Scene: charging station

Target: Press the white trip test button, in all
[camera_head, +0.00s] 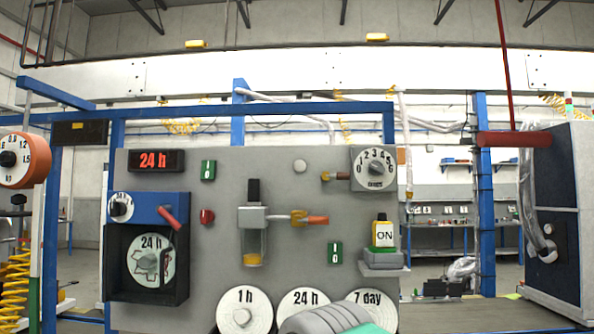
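A small round whitish button (300,166) sits on the upper middle of the grey panel (225,180), left of the numbered dial box. It stands clear, with nothing touching or covering it. No lettering on it can be read. I cannot make out either gripper in this view. A grey ribbed shape with a teal edge rises at the bottom, in front of the lower discs; I cannot tell what it is.
A dark cabinet (556,200) stands right.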

